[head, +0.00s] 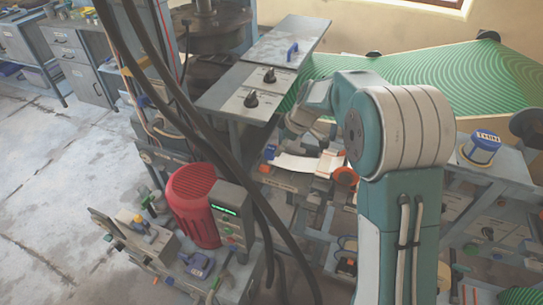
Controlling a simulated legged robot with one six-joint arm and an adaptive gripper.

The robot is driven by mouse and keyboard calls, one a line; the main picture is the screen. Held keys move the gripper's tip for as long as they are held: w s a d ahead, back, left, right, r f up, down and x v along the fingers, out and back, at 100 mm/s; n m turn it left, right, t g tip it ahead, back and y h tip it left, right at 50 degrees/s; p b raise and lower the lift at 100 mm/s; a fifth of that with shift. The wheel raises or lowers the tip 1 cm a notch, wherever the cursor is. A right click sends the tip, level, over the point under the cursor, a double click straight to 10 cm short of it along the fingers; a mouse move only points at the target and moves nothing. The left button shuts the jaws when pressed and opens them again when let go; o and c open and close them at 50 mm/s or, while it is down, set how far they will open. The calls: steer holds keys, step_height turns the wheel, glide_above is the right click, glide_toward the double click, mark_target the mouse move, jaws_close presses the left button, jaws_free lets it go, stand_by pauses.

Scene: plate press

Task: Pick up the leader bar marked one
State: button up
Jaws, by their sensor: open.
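I cannot make out a bar marked one; no such marking is readable in the head view. My gripper (318,128) is at the end of my arm, in the middle of the view, beside the grey table with black knobs. It is small and partly hidden by my arm links, and I see nothing held in it. A white sheet (297,163) lies below it on a lower surface, with small blue and orange parts around it.
A grey tabletop (222,91) carries black knobs and a plate with a blue handle (291,50). Green ridged sheets (440,75) lie behind my arm. A red motor cover (193,205) stands lower left. Dark cables cross the view. Clear floor (50,180) is at left.

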mark_target(275, 150)
steer(key=x, duration=0.5)
steer(key=shift+w+a, duration=0.1)
steer(key=shift+a, duration=0.3)
steer(key=shift+d+r, duration=0.1)
jaws_close()
